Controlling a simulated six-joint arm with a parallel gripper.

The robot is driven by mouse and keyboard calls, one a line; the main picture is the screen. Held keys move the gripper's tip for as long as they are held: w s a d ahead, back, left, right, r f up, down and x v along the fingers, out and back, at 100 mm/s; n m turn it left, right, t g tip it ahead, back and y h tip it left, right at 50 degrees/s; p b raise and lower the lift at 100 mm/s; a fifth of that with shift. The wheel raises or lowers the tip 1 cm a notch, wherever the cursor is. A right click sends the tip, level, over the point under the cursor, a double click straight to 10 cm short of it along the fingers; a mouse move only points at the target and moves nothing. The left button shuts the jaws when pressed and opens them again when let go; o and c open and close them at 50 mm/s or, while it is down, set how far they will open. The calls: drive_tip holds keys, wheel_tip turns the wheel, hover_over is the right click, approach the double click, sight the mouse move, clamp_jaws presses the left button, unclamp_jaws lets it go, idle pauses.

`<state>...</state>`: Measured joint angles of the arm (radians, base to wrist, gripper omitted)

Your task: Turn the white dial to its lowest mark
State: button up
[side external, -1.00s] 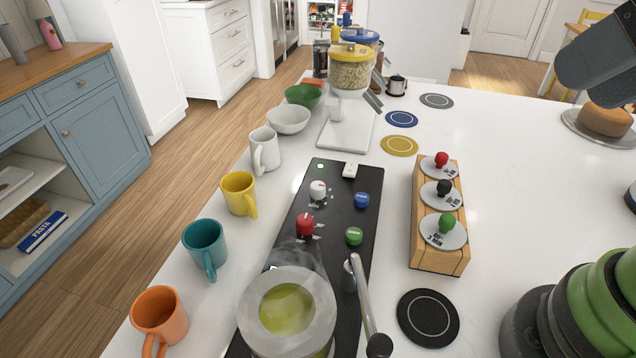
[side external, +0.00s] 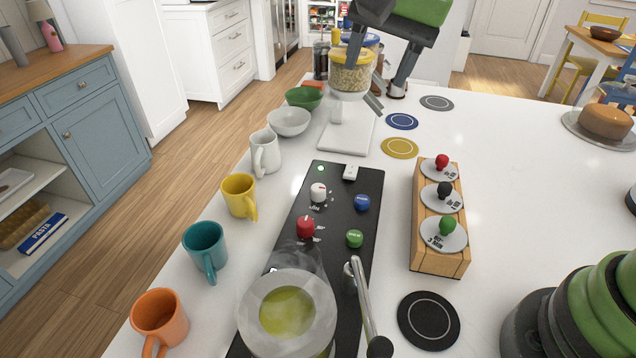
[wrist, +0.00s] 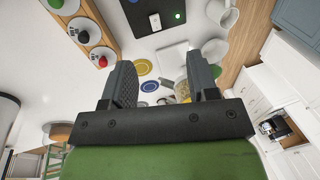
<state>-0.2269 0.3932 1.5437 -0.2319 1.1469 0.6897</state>
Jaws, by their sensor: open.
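The white dial (side external: 318,192) sits on the black control panel (side external: 338,213), with small printed marks around its lower right. The marks are too small to read. The red dial (side external: 306,226) is nearer the camera on the same panel. My gripper (side external: 376,78) is open and empty, high above the counter in front of the yellow-lidded grinder, well beyond the white dial. In the wrist view my gripper (wrist: 161,82) shows two spread fingers with nothing between them that they hold. The black panel's end shows at the top of the wrist view, but the white dial is not visible there.
Blue (side external: 362,202) and green (side external: 355,238) buttons sit right of the dials, and a white switch (side external: 350,172) behind. A steaming pot (side external: 287,312) stands at the panel's front. Mugs line the left; a wooden knob rack (side external: 438,258) stands right.

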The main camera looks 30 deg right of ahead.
sight(318, 188)
drive_tip(key=w+a+f+m, duration=0.1)
drive_tip(key=w+f, duration=0.1)
drive_tip(key=f, duration=0.5)
drive_tip(key=w+a+f+g, duration=0.1)
drive_tip(key=a+f, duration=0.1)
drive_tip(key=f, duration=0.6)
drive_tip(key=w+a+f+m+g+h, duration=0.1)
drive_tip(key=w+a+f, duration=0.1)
drive_tip(key=f, duration=0.5)
drive_tip(key=shift+w+a+f+m, duration=0.1)
drive_tip(key=shift+w+f+m, duration=0.05)
drive_tip(key=shift+w+m, duration=0.15)
drive_tip(key=shift+c, duration=0.5)
drive_tip(key=c, duration=0.8)
